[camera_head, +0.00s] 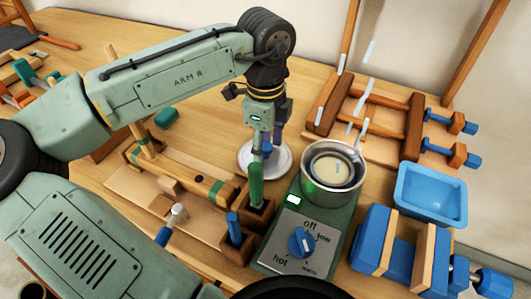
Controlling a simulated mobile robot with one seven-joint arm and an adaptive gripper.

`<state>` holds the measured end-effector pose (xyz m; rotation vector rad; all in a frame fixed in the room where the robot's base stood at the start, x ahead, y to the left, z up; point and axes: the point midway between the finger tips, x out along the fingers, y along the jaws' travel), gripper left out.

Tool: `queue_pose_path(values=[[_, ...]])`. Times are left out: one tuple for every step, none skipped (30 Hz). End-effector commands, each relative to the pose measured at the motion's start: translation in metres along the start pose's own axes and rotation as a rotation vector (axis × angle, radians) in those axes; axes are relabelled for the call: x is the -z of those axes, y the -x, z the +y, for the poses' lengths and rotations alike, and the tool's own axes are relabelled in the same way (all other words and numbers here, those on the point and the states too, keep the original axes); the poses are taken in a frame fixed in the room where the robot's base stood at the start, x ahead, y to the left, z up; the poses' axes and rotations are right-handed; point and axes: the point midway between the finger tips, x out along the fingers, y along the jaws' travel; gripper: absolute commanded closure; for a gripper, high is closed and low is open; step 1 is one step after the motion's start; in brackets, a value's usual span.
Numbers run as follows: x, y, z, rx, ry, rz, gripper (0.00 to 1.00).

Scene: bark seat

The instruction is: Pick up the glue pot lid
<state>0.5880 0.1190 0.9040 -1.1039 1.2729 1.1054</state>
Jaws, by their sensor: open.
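A pale round disc, apparently the glue pot lid (282,165), lies on the bench left of the glue pot (318,187). My gripper (266,150) points down in front of and over the disc and hides its middle. The gripper is open; I see nothing held between its fingers. The overlap hides whether a fingertip touches the lid. The metal pot stands uncovered on a green heater (267,252) with a blue dial, and pale contents show inside it.
A green handle (257,185) stands upright in a wooden holder just in front of the lid. A blue tray (432,190), blue-and-wood clamps (400,250) and a wooden frame (372,112) fill the right side. Wooden parts (180,175) lie left. Pale streaks rise above the pot.

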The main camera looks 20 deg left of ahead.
Motion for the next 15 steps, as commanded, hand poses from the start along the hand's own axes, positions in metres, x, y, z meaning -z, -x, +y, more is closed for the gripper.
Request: queue_pose_path(values=[[-0.0001,-0.0030,0.0005,-0.001,0.000,-0.001,0.51],[-0.0001,-0.0043,0.0005,-0.001,-0.001,-0.001,0.51],[-0.0001,-0.0053,0.0004,0.000,-0.001,-0.001,0.51],[-0.0001,-0.0056,0.0003,0.000,-0.001,-0.001,0.51],[-0.0001,-0.0057,0.0002,0.000,-0.001,-0.001,0.51],[0.0000,-0.0056,0.0002,0.000,-0.001,-0.001,0.51],[-0.0001,-0.0056,0.0002,0.001,-0.001,-0.001,0.51],[-0.0001,-0.0055,0.0001,0.001,-0.001,-0.001,0.51],[-0.0001,-0.0055,0.0001,0.001,-0.001,-0.001,0.53],[-0.0001,-0.0054,0.0001,0.001,-0.001,-0.001,0.55],[-0.0001,-0.0054,0.0001,0.001,-0.001,0.000,0.57],[-0.0001,-0.0054,0.0001,0.001,-0.001,0.000,0.59],[-0.0001,-0.0053,0.0001,0.001,-0.001,0.000,0.61],[-0.0001,-0.0053,0.0001,0.001,-0.001,0.000,0.63],[-0.0001,-0.0053,0.0001,0.001,-0.001,0.000,0.66]])
